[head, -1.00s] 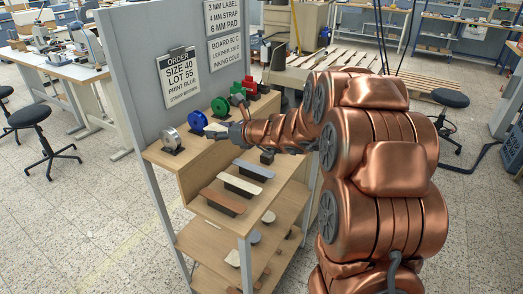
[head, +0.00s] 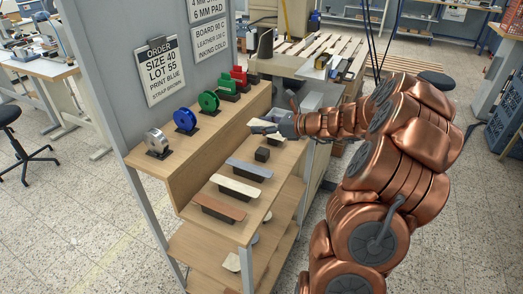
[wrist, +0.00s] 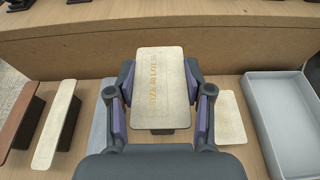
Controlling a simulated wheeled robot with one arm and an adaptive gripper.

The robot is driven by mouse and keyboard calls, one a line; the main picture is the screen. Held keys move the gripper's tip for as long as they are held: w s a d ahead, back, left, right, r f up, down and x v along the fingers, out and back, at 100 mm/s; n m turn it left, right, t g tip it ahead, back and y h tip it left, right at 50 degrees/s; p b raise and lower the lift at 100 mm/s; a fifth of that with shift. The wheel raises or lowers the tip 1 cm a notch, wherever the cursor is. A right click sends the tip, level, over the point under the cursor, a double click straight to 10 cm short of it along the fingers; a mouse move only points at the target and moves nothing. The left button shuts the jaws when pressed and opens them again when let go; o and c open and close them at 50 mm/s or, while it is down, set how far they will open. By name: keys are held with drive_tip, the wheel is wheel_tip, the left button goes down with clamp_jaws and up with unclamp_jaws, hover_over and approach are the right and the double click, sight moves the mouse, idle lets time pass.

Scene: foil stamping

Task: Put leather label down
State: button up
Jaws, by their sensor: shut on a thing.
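My gripper (wrist: 160,108) is shut on a cream leather label (wrist: 160,75), one finger on each side. The label bears a faint brown-gold stamped print, too small to read surely. In the wrist view the label is held above the wooden shelf, in front of the raised ledge. In the head view my gripper (head: 279,127) is over the far right part of the shelf, near a grey tray (head: 311,102). Another cream piece (wrist: 230,118) lies just right of the right finger in the wrist view, partly hidden by it.
The grey tray (wrist: 290,118) looks empty. Brown (head: 219,203), cream (head: 236,187) and grey (head: 250,169) straps lie on dark blocks, with a small dark block (head: 262,154) beyond. Silver (head: 156,142), blue (head: 185,120), green (head: 208,101) and red (head: 239,77) reels stand on the ledge.

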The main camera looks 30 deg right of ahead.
sight(263, 151)
drive_tip(key=shift+f+p, duration=0.75)
drive_tip(key=shift+f, duration=4.1)
drive_tip(key=shift+f, duration=0.25)
drive_tip(key=o, duration=0.7)
drive_tip(key=shift+o, duration=0.2)
drive_tip(key=shift+b, duration=0.3)
